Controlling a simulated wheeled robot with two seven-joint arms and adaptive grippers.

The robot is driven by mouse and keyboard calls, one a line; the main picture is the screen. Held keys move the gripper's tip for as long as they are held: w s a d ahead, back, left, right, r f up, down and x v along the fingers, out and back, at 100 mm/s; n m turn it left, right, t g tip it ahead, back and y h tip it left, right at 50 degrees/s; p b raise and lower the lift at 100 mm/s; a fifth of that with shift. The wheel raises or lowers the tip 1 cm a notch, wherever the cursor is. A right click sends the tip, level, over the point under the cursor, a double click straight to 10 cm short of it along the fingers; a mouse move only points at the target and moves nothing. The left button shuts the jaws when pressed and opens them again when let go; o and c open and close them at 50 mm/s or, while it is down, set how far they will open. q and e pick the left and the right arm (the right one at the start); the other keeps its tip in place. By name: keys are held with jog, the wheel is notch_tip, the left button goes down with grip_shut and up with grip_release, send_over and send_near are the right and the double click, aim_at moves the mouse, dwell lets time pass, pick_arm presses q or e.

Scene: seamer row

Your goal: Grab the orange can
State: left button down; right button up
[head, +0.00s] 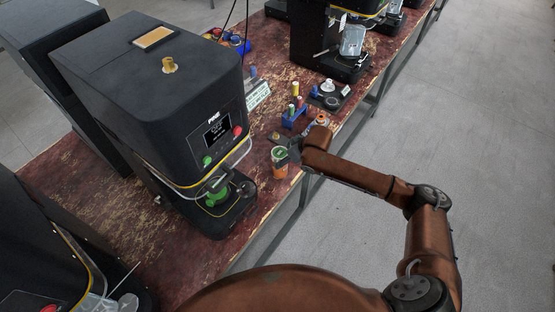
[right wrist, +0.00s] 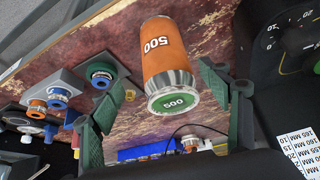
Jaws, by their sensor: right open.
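The orange can (head: 281,172) stands on the worn red bench near its front edge, right of the nearest black machine. In the right wrist view the orange can (right wrist: 163,48) shows "500" on its side and a green "500" label on its silver end. My right gripper (head: 287,149) is at the can in the head view. In the right wrist view my right gripper (right wrist: 160,96) is open, with the can showing between its green-grey fingers, nearer the right one. Contact cannot be told. My left gripper is not in view.
The black machine (head: 158,85) with a green part at its base stands left of the can. A blue rack (head: 294,117) with coloured pieces and a small black scale-like device (head: 328,97) lie beyond my gripper. Open floor (head: 455,130) is right of the bench.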

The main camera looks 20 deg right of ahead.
aim_at(282, 173)
jog(key=x, duration=0.3)
jog(key=a+b+x, duration=0.1)
jog(key=x, duration=0.2)
jog(key=shift+r, duration=0.15)
jog(key=shift+w+f+b, duration=0.1)
jog(key=shift+f+b, duration=0.2)
jog(key=shift+f, duration=0.05)
jog(key=shift+w, duration=0.1)
jog(key=c, duration=1.7)
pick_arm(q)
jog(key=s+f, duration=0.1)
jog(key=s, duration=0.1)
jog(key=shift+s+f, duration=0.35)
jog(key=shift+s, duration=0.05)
pick_arm(e)
jog(key=shift+c, duration=0.4)
jog(key=shift+r, duration=0.1)
